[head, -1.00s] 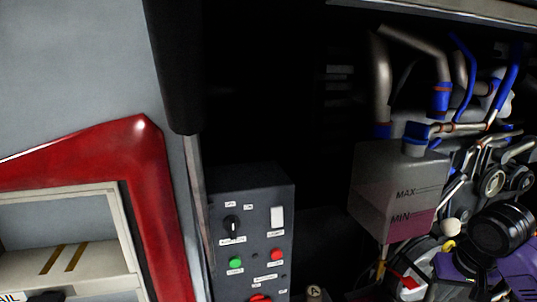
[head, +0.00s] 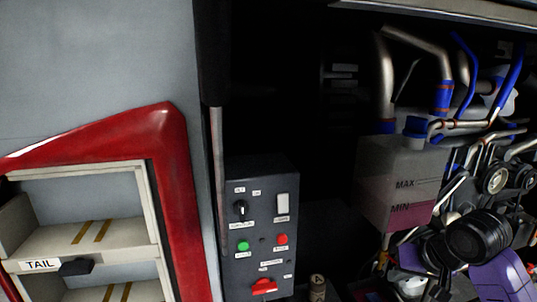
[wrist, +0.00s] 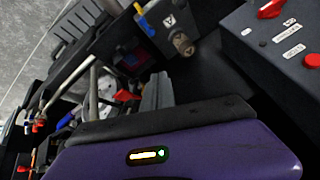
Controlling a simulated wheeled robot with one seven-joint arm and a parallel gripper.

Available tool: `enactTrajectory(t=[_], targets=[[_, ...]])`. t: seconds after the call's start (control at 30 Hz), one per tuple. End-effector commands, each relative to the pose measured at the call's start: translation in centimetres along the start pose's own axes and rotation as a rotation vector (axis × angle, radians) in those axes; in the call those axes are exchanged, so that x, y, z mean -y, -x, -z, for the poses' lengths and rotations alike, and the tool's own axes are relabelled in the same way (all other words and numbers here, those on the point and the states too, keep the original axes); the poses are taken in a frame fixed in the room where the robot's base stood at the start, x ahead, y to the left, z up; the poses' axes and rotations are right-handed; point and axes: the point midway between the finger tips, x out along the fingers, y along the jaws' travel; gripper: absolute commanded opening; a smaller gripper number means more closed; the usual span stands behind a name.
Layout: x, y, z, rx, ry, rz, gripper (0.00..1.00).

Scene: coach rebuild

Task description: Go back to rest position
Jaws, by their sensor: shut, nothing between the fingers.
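My gripper shows in the wrist view as purple housing with a black rim and a small lit indicator. Its grey fingers (wrist: 157,86) are together with nothing between them, in front of dark machinery. In the head view a black and purple part of my arm (head: 480,236) shows at the lower right, in front of the engine bay; the fingers cannot be made out there.
A dark control panel (head: 262,215) with a knob, buttons and a red switch stands at centre; it also shows in the wrist view (wrist: 270,40). A coolant tank (head: 398,180), pipes (head: 440,70) and engine parts crowd the right. A red-framed shelf (head: 85,230) is left.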

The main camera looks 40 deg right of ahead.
Motion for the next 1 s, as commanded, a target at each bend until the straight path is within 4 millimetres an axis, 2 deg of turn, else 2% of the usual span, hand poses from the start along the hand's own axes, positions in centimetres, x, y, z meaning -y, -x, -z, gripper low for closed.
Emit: enactTrajectory(t=[0.03,0.17,0.27,0.3,0.4,0.5,0.6,0.73,0.87,1.0], targets=[[2.0,-0.6,0.1,-0.021,0.007,0.047,0.00],[8.0,-1.8,0.7,-0.099,0.018,0.187,0.00],[13.7,-2.4,0.6,-0.173,0.013,0.324,0.00],[15.9,-2.5,0.3,-0.202,0.007,0.378,0.00],[20.7,-2.6,-0.6,-0.270,-0.018,0.494,0.00],[24.4,-2.7,-2.2,-0.325,-0.052,0.586,0.00],[27.2,-2.8,-4.5,-0.369,-0.088,0.652,0.00],[29.4,-3.1,-8.4,-0.411,-0.130,0.699,0.00],[30.1,-3.6,-13.1,-0.442,-0.155,0.706,0.00],[29.3,-4.0,-18.8,-0.466,-0.145,0.679,0.00]])
